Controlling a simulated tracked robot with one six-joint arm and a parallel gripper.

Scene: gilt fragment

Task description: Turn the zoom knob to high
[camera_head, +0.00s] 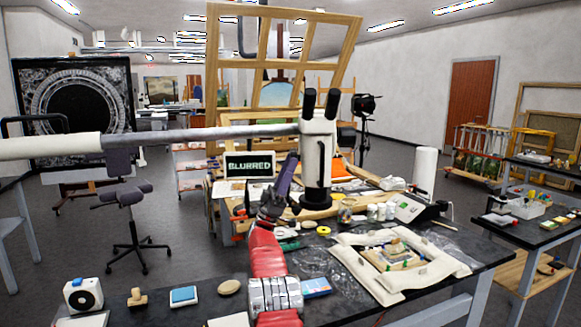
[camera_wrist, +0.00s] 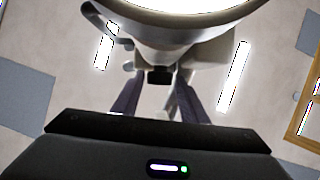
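The microscope (camera_head: 318,150) stands on the dark bench, with a white upper body, dark eyepieces and a dark lower column. My gripper (camera_head: 287,168) is raised just left of that column, its purple fingers pointing up. In the wrist view, my gripper (camera_wrist: 159,84) has two purple fingers spread apart below the pale underside of the microscope (camera_wrist: 205,48). A small dark block (camera_wrist: 160,76) shows between and beyond the fingertips; contact cannot be told. Small pale knobs (camera_wrist: 128,66) show to its left. I cannot tell which part is the zoom knob. A screen (camera_head: 249,166) reads "BLURRED".
A long pale boom (camera_head: 200,138) runs leftward from the microscope head. A framed fragment on white cushions (camera_head: 400,262) lies at right on the bench. Small jars (camera_head: 380,212), a device with a display (camera_head: 410,208) and loose tools crowd the microscope base.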

